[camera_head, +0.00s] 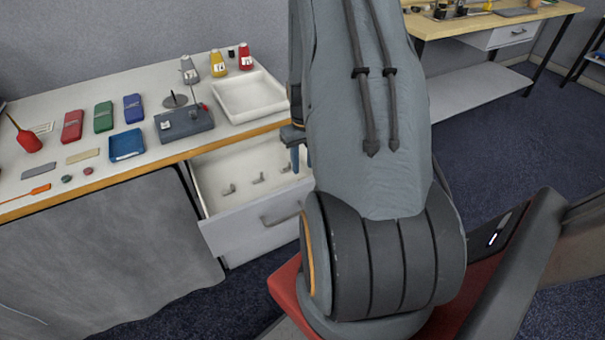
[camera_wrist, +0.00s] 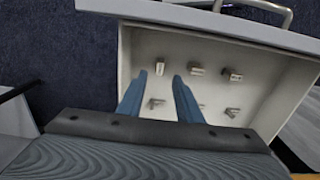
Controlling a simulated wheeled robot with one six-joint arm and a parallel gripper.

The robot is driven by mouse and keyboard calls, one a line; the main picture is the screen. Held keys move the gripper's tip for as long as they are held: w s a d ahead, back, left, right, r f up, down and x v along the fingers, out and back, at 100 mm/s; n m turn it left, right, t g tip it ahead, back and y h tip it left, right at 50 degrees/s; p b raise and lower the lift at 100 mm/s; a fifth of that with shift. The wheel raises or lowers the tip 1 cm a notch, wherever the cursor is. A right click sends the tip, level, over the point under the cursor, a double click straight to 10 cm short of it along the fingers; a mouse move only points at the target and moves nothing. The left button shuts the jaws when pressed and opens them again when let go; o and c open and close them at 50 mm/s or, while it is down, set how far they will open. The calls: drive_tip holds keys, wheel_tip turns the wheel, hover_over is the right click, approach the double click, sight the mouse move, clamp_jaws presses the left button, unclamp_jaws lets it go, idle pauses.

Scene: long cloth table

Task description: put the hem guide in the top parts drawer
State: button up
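The top parts drawer (camera_head: 262,217) is pulled open under the table at its right end, and its white inside shows in the wrist view (camera_wrist: 250,115). Several small grey metal pieces (camera_wrist: 196,70) stand or lie apart on its floor. I cannot tell which of them, if any, is the hem guide. My gripper (camera_wrist: 160,76) is over the drawer, its two blue fingers apart with nothing held between them. One small metal piece (camera_wrist: 160,68) shows on the drawer floor beyond the gap between the fingertips. In the head view my arm hides the drawer's right part.
The table (camera_head: 150,168) holds a white tray (camera_head: 248,97), a grey box with a spindle (camera_head: 184,122), a blue dish (camera_head: 127,145), coloured packets (camera_head: 103,117) and several spools. A second table (camera_head: 470,24) stands at the back right.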

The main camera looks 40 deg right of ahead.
drive_tip(key=a+r+n, duration=0.1)
drive_tip(key=a+r, duration=1.2)
drive_tip(key=a, duration=0.2)
drive_tip(key=s+a+r, duration=0.3)
drive_tip(key=s+a, duration=0.1)
drive_tip(key=a, duration=0.2)
drive_tip(key=s+a+r+n, duration=0.1)
drive_tip(key=s+a+r, duration=0.1)
drive_tip(key=s+a, duration=0.2)
drive_tip(key=a, duration=0.3)
drive_tip(key=shift+s+a+r+n+t+b, duration=0.2)
drive_tip(key=shift+s+r+n+t+b, duration=0.1)
drive_tip(key=shift+s+r, duration=0.1)
drive_tip(key=shift+d, duration=0.1)
